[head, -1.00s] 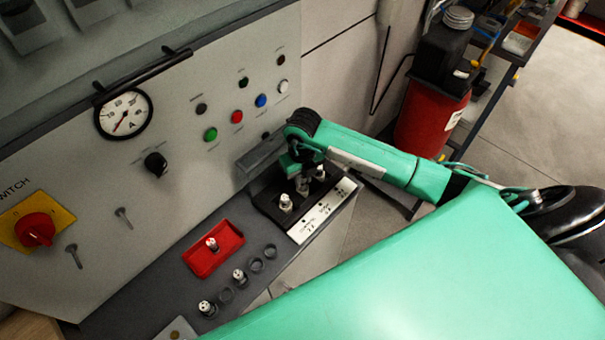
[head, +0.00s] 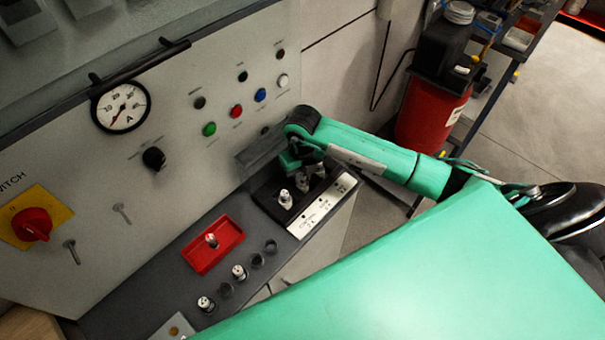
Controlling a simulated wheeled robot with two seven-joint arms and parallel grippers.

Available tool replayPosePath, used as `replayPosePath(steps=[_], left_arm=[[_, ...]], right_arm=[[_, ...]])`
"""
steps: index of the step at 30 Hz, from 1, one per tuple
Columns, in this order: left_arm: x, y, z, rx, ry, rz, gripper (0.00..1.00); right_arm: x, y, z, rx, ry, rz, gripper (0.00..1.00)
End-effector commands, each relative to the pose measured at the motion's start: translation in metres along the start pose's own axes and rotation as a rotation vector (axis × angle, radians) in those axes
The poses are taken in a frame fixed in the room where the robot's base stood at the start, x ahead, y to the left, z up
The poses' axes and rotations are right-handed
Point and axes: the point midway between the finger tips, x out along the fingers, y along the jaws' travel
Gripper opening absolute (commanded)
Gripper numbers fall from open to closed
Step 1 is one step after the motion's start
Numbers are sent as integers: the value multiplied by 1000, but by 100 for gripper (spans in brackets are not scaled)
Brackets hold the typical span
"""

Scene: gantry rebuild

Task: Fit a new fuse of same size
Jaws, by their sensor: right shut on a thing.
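My right gripper (head: 301,172) reaches down over the black fuse block (head: 264,204) at the counter's right end. It is shut on a fuse (head: 302,184), mostly hidden by the fingers, at the block's middle position. I cannot tell whether that fuse is fully seated. One silver-capped fuse (head: 285,198) stands upright in front of it, and another (head: 319,170) stands behind. A red tray (head: 197,262) holds one upright fuse (head: 211,240). Two more fuses (head: 239,272) (head: 205,303) stand in a row of round holders. My left gripper is out of view.
Empty round holders (head: 257,261) lie between the tray and the counter edge. A white label strip (head: 318,212) runs along the block. The panel behind carries a gauge (head: 121,107), coloured buttons (head: 236,111) and a red switch (head: 32,224). A red bin (head: 428,115) stands beyond my arm.

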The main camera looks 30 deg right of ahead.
Motion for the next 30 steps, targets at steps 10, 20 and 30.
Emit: replayPosePath(steps=[10, 20, 30], left_arm=[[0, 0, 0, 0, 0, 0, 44], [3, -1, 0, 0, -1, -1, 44], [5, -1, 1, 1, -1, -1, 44]], right_arm=[[0, 0, 0, 0, -1, 0, 0], [-1, 0, 1, 0, -2, 0, 0], [2, 0, 1, 0, -1, 0, 0]])
